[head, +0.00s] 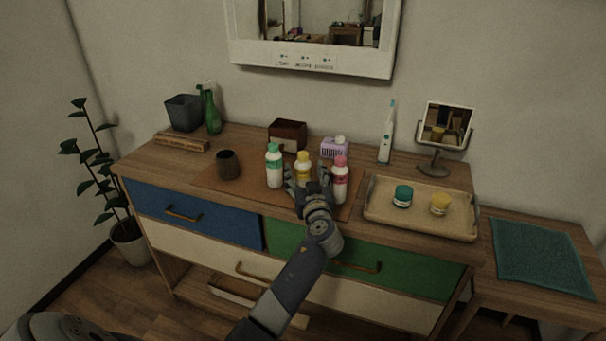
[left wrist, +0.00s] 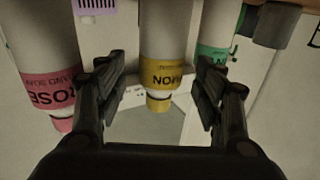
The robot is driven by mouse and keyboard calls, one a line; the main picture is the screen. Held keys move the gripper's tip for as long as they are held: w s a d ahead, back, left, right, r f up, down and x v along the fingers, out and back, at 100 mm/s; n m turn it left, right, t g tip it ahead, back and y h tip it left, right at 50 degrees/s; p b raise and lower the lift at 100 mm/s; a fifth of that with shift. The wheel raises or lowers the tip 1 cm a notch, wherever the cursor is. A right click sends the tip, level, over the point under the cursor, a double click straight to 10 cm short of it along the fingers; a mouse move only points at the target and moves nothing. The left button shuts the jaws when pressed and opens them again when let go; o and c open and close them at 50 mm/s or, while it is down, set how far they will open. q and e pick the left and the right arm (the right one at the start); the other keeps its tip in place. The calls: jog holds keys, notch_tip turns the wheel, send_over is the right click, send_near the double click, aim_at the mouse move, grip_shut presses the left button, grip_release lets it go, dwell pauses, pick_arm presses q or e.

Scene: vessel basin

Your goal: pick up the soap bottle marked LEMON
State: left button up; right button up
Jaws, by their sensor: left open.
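The LEMON bottle (head: 303,167) is white with a yellow cap and yellow band, and stands upright on the brown mat, in the middle of three bottles. My left gripper (head: 310,186) is in front of it and hides its lower part. In the left wrist view, which looks upside down, the LEMON bottle (left wrist: 163,75) shows between the two open fingers of the left gripper (left wrist: 162,66); I cannot tell whether they touch it. A pink-capped ROSE bottle (head: 340,180) stands to its right and a green-capped bottle (head: 274,167) to its left. My right gripper is not in view.
A dark cup (head: 228,165) is left on the mat (head: 248,190). A brown box (head: 288,134) and purple basket (head: 334,149) stand behind the bottles. A tray (head: 420,222) with two jars lies to the right, near a toothbrush (head: 386,135) and small mirror (head: 446,128).

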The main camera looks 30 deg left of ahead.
aim_at(305, 172)
pick_arm(q)
jog(key=shift+x, duration=1.6)
jog(key=shift+s, duration=0.1)
jog(key=c, duration=1.3)
jog(key=shift+r, duration=0.1)
